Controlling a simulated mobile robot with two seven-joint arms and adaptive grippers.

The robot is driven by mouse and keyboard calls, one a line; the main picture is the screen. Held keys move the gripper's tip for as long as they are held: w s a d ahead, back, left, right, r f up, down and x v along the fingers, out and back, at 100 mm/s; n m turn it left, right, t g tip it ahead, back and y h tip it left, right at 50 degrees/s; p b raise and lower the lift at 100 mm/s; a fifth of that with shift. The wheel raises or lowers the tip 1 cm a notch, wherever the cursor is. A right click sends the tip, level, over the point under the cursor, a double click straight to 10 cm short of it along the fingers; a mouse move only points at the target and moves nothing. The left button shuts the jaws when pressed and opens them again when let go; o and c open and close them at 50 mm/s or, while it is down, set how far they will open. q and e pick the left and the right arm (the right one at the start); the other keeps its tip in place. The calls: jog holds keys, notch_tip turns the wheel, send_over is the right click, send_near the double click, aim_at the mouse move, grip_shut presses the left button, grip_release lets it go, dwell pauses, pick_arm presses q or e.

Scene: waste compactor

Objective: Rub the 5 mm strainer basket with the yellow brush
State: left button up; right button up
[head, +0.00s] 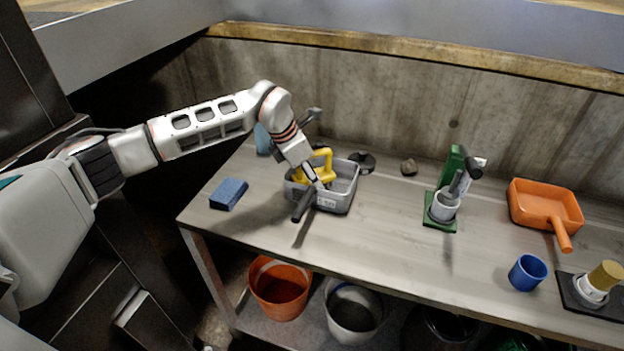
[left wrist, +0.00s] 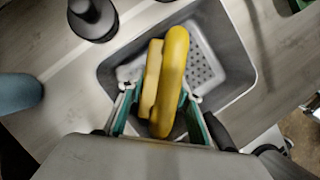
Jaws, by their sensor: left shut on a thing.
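The yellow brush (head: 326,161) is gripped by my left gripper (head: 314,178) over the grey strainer basket (head: 349,185). In the left wrist view the brush (left wrist: 174,70) stands between the two fingers (left wrist: 158,92), its handle pointing away from them. The basket (left wrist: 236,50) lies around and below it, with a perforated floor showing on the right. The basket carries a small label on its front, too small to read surely. Whether the bristles touch the basket floor is hidden. My right gripper is not in view.
A blue sponge (head: 229,194) lies left of the basket. A green stand (head: 440,209), orange scoop (head: 545,204) and blue cup (head: 527,272) stand right. Buckets (head: 279,288) stand below. The middle front is clear.

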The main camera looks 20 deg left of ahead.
aim_at(331, 189)
pick_arm(q)
jog(key=shift+s+d+p, duration=0.1)
jog(key=shift+d+p, duration=0.25)
jog(key=shift+d, duration=1.75)
jog(key=shift+r+p, duration=0.1)
jog(key=shift+p, duration=0.25)
jog(key=shift+a, duration=0.7)
jog(key=shift+a+p, duration=0.3)
jog(key=shift+a, duration=1.1)
jog(key=shift+w+r+p, duration=0.2)
jog(key=shift+r+p, duration=0.1)
jog(key=shift+r, duration=0.15)
notch_tip(331, 189, up, 2)
jog(key=shift+r+p, duration=0.25)
jog(key=shift+p, duration=0.6)
jog(key=shift+r+p, duration=1.05)
jog(key=shift+r, duration=0.3)
jog(key=shift+f, duration=0.1)
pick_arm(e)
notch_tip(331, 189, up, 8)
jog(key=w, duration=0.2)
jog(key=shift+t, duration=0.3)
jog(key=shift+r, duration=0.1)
